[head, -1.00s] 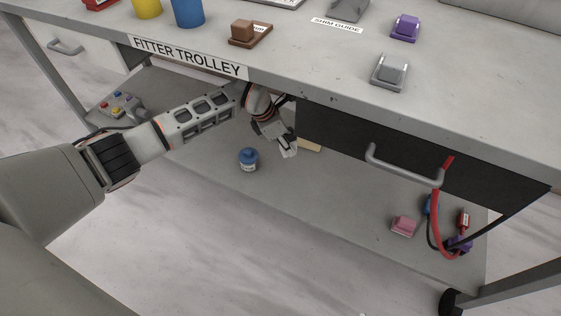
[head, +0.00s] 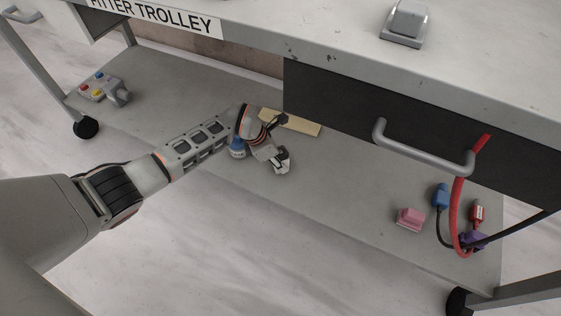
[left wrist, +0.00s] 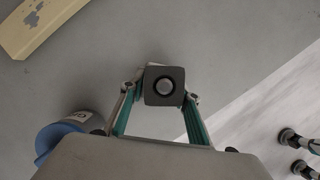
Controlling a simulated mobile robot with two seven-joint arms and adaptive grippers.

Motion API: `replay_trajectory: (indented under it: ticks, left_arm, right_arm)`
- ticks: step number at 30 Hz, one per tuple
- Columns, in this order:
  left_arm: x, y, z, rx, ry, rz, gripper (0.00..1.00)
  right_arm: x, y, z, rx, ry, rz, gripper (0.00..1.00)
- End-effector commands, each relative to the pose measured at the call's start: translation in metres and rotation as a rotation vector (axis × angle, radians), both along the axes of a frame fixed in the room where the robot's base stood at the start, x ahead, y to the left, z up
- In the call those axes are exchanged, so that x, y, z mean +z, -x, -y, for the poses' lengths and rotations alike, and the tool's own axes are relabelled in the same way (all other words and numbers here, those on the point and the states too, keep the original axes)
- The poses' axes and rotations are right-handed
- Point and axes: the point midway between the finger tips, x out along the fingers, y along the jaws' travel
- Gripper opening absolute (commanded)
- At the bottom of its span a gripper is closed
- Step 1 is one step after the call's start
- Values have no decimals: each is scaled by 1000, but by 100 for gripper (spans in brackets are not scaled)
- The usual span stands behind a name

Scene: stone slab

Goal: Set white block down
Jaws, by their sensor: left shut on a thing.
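My left gripper (head: 279,158) is under the trolley top, above the lower shelf (head: 215,95), and points down. It is shut on the white block (head: 283,167), which shows only as a small pale patch at the fingertips. In the left wrist view the fingers (left wrist: 163,92) close on both sides of a square thing with a dark face and a round silvery centre. Most of the block's sides are hidden. I cannot tell whether it touches the shelf. My right gripper is not in view.
A pale wooden strip (head: 292,123) lies behind the gripper. A pink block (head: 409,218) and coloured connectors (head: 441,196) are at right. The drawer handle (head: 420,150) juts out. The shelf between gripper and pink block is clear.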

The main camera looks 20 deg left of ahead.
Motion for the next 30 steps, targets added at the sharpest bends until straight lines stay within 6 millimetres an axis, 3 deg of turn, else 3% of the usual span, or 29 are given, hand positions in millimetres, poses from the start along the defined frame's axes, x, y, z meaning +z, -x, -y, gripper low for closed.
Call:
replay_trajectory:
  ticks: [1,2,12,13,15,26,30]
  left_arm:
    - [-9,2,0,0,1,-5,5]
    - [-9,1,0,-1,0,-3,1]
    - [-7,-2,0,-1,-1,4,1]
    - [-8,-1,0,-1,-2,3,36]
    - [-7,-1,0,-1,0,3,48]
    - [-6,-1,0,0,0,3,48]
    - [13,-1,-5,0,-2,11,48]
  right_arm:
    - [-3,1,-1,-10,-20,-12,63]
    - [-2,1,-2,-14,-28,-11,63]
    - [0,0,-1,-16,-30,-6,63]
    - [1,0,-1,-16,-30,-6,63]
    - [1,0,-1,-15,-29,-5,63]
    - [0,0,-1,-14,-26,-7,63]
    - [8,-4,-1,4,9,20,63]
